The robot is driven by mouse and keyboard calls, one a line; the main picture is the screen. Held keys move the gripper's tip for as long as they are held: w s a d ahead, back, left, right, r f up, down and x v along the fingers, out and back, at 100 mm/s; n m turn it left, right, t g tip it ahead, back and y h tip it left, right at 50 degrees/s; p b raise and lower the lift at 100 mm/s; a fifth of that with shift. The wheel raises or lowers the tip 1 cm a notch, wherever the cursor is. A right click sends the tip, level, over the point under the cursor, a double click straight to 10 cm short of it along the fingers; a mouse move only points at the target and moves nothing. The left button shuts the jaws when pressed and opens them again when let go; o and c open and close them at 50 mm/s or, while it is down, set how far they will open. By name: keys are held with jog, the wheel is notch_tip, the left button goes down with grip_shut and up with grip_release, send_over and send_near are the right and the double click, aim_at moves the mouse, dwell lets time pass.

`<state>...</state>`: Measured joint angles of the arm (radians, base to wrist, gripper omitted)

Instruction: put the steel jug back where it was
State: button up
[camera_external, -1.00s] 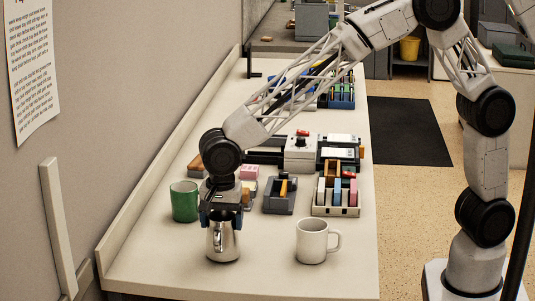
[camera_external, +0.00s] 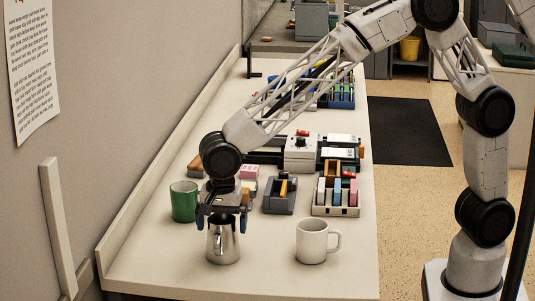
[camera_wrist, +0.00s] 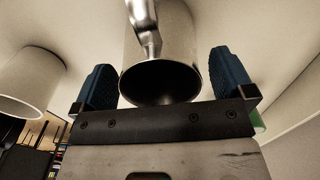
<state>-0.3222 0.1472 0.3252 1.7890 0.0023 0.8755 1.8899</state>
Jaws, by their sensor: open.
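The steel jug (camera_external: 223,243) stands upright on the near end of the table (camera_external: 160,262), between a green mug and a white mug. My gripper (camera_external: 224,222) is right above the jug, pointing down, with its fingers spread to either side of the rim. In the wrist view the jug (camera_wrist: 172,45) shows its open mouth and handle between the two blue fingers of my gripper (camera_wrist: 172,85), with gaps on both sides. The gripper is open and holds nothing.
The green mug (camera_external: 184,202) stands close behind and left of the jug. The white mug (camera_external: 311,242) stands to the right and also shows in the wrist view (camera_wrist: 28,80). A dark grey tray (camera_external: 279,204) and a block rack (camera_external: 337,207) lie behind. The front edge area is clear.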

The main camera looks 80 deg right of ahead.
notch_tip(320, 180, up, 12)
dwell(0.7)
jog(key=shift+r, duration=0.1)
dwell(0.3)
dwell(0.4)
jog(key=s+d+r+n+t, duration=0.1)
jog(key=s+d+r+n, duration=0.25)
jog(key=s+d, duration=0.55)
jog(key=s+d+r+n, duration=0.3)
jog(key=s+d+n, duration=0.3)
jog(key=s, duration=0.5)
jog(key=s+d+f+n, duration=0.1)
jog(key=s+d+n, duration=0.1)
jog(key=s, duration=0.5)
jog(key=s+d+f+n+t, duration=0.1)
jog(key=s+d+f+n, duration=0.1)
jog(key=s, duration=0.6)
jog(key=s+d+f+n, duration=0.1)
jog(key=s+d+n, duration=0.3)
jog(key=s, duration=0.3)
jog(key=shift+s+d+f+t, duration=0.3)
jog(key=shift+d+f, duration=0.1)
jog(key=shift+d, duration=0.35)
